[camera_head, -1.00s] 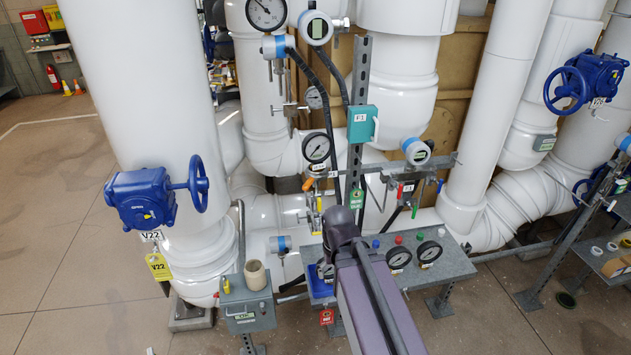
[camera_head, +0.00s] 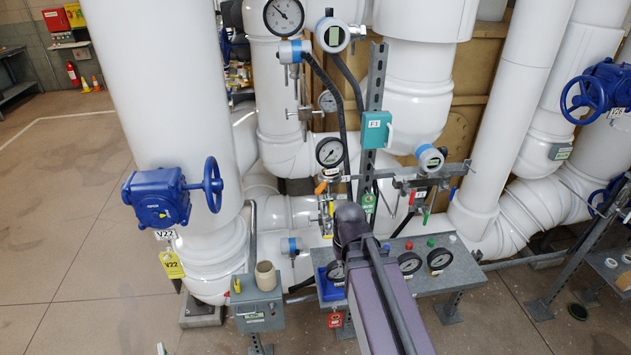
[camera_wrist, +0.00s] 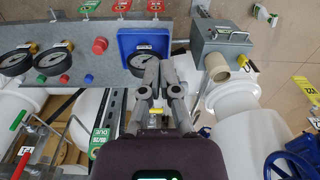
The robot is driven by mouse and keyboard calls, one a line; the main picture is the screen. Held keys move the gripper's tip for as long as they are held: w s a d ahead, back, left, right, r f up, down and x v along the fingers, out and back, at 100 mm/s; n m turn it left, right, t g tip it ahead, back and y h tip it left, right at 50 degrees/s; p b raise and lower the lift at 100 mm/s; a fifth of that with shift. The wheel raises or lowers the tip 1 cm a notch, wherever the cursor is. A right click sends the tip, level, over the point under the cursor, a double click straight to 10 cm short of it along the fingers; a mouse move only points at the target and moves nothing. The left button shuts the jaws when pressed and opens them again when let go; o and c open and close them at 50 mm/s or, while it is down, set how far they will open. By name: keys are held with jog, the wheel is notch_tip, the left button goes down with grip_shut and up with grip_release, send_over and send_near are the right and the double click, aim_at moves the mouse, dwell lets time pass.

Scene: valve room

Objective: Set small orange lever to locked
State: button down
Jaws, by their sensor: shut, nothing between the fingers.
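A small orange lever (camera_head: 321,187) shows in the head view on the pipework below the large gauge, just left of the upright metal strut. Its exact setting is too small to read. My arm covers the area below and right of it. In the wrist view my gripper (camera_wrist: 160,70) is shut and empty, pointing at the grey panel with the blue tray. I cannot make out the orange lever in the wrist view. A yellow fitting (camera_wrist: 155,111) shows between the gripper's finger linkages, partly hidden. The fingertips are hidden behind my arm in the head view.
A grey panel (camera_head: 455,277) with gauges and coloured buttons stands right of my arm. A blue tray (camera_wrist: 127,43) and a grey box (camera_wrist: 221,38) with a beige roll lie near the gripper. A teal box (camera_head: 376,129) and other small levers are close by. Floor is clear at left.

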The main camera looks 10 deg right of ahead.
aim_at(321, 188)
jog(key=w+r+n+y+p, duration=0.1)
jog(key=w+r+n+p, duration=0.2)
jog(key=w+r+p, duration=0.3)
jog(key=w+a+r+n+t+y+p, duration=0.1)
jog(key=w+r+n+p, duration=0.2)
jog(key=w+r+p, duration=0.3)
jog(key=w+r+n+t+p, duration=0.1)
jog(key=w+r+n+p, duration=0.3)
jog(key=w+r+p, duration=0.3)
jog(key=shift+w+a+r+y, duration=0.2)
jog(key=shift+w+r, duration=0.25)
jog(key=shift+w, duration=0.2)
jog(key=shift+w+a+r+y, duration=0.1)
jog(key=shift+w+r+y, duration=0.1)
jog(key=shift+w+r, duration=0.35)
jog(key=shift+w+f, duration=0.1)
jog(key=shift+f, duration=0.15)
jog(key=b+x, duration=0.9)
jog(key=x, duration=0.1)
jog(key=shift+b, duration=0.3)
jog(key=shift+a, duration=0.1)
jog(key=shift+r+n, duration=0.1)
jog(key=shift+n, duration=0.2)
